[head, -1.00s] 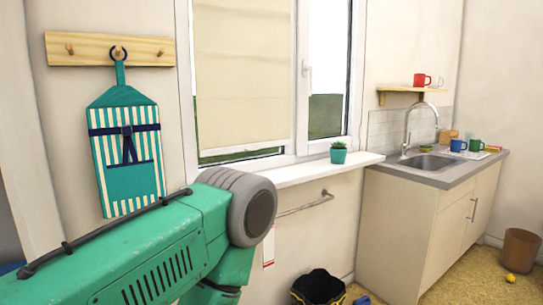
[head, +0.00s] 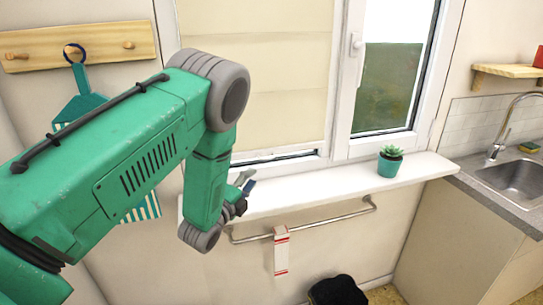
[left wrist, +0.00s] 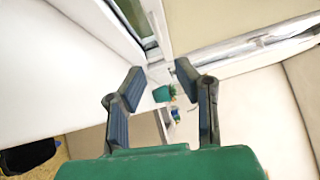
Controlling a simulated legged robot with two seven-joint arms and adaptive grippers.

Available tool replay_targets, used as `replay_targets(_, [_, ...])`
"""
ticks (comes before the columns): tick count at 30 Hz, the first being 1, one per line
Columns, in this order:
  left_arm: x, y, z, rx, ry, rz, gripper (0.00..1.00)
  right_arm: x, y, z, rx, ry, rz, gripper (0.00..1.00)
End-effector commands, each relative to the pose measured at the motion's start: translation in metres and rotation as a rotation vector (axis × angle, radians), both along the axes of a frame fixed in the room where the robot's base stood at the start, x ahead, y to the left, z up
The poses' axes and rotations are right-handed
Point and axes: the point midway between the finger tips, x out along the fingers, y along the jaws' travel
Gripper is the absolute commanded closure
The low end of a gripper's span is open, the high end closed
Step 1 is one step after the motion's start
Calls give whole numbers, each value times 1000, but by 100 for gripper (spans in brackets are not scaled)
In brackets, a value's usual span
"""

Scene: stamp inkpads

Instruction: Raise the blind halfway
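The beige blind (head: 270,85) hangs in the left window pane in the head view, its lower edge near the bottom of the frame. In the left wrist view, the blind (left wrist: 225,18) fills the upper right. My left gripper (head: 246,184) is in front of the window sill, just below the blind's lower edge. In the left wrist view, my left gripper (left wrist: 160,80) has its two fingers apart with nothing between them. My green arm hides the blind's lower left part. My right gripper is not in view.
The white sill (head: 330,187) carries a potted plant (head: 390,161) at right. Below it are a metal rail (head: 330,222) with a red-and-white tag (head: 281,251) and a dark bin (head: 338,291). An apron (head: 78,105) hangs at left, partly hidden. The sink (head: 515,178) is at right.

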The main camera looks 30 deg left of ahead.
Motion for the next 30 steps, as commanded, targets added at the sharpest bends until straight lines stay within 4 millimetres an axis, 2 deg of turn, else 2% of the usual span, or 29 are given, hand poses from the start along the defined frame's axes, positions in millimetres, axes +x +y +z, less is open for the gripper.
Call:
replay_targets(9, [69,5,7,-1,0,1,73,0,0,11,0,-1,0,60])
replay_targets(15, [102,5,9,0,1,0,73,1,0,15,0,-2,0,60])
replay_targets(21, [118,7,10,-1,4,0,73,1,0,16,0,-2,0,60])
replay_targets(30, [120,8,9,-2,4,1,73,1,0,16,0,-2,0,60])
